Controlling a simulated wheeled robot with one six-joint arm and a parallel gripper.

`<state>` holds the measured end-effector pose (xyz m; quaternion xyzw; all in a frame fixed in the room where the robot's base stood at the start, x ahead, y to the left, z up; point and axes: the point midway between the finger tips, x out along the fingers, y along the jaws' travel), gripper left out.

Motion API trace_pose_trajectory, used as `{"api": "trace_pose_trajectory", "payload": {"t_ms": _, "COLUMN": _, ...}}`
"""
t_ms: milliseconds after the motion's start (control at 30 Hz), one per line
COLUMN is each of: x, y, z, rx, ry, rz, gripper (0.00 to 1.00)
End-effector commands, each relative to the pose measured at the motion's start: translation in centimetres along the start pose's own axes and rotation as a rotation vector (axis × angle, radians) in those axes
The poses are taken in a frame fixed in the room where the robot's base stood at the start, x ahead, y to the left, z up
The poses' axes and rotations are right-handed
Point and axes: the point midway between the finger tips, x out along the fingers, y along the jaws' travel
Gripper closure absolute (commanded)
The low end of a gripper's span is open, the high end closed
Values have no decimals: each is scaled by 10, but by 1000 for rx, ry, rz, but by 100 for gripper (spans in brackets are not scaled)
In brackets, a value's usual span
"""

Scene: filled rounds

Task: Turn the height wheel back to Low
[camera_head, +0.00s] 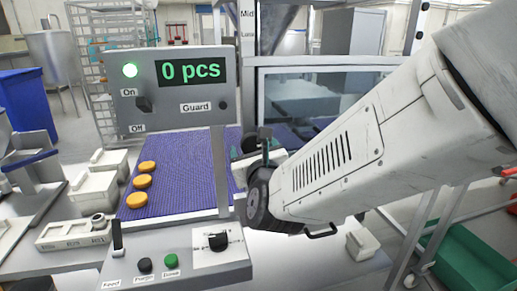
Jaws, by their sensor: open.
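A grey column (248,60) carries the labels "Mid" and, below it, a second word too small to read surely. No height wheel shows clearly; a dark rounded part (238,150) at the foot of the column is partly hidden by my gripper and may be it. My gripper (264,138) is small and dark here, at the end of my white arm, in front of the column foot and right of the purple belt. It is open; I cannot tell whether it touches anything.
A control box (170,110) reads "0 pcs" with a lit green lamp. Orange rounds (142,182) lie on the purple belt (190,165). A black knob (218,241) and push buttons sit on the front panel. A glazed guard (310,95) stands behind my arm; a green crate (470,245) is at right.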

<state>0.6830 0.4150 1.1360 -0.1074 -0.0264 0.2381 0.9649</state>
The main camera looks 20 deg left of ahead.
Motion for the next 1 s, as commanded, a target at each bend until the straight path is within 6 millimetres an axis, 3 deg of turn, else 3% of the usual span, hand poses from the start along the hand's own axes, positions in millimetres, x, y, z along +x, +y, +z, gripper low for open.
{"api": "trace_pose_trajectory", "payload": {"t_ms": 167, "x": 0, "y": 0, "z": 0, "rx": 0, "ry": 0, "rz": 0, "gripper": 29}}
{"api": "trace_pose_trajectory", "payload": {"t_ms": 300, "x": 0, "y": 0, "z": 0, "rx": 0, "ry": 0, "rz": 1, "gripper": 68}}
{"api": "trace_pose_trajectory", "payload": {"t_ms": 333, "x": 0, "y": 0, "z": 0, "rx": 0, "ry": 0, "rz": 1, "gripper": 71}}
{"api": "trace_pose_trajectory", "payload": {"t_ms": 667, "x": 0, "y": 0, "z": 0, "rx": -32, "ry": -2, "rz": 0, "gripper": 71}}
{"api": "trace_pose_trajectory", "payload": {"t_ms": 1000, "x": 0, "y": 0, "z": 0, "rx": -244, "ry": -17, "rz": -3, "gripper": 71}}
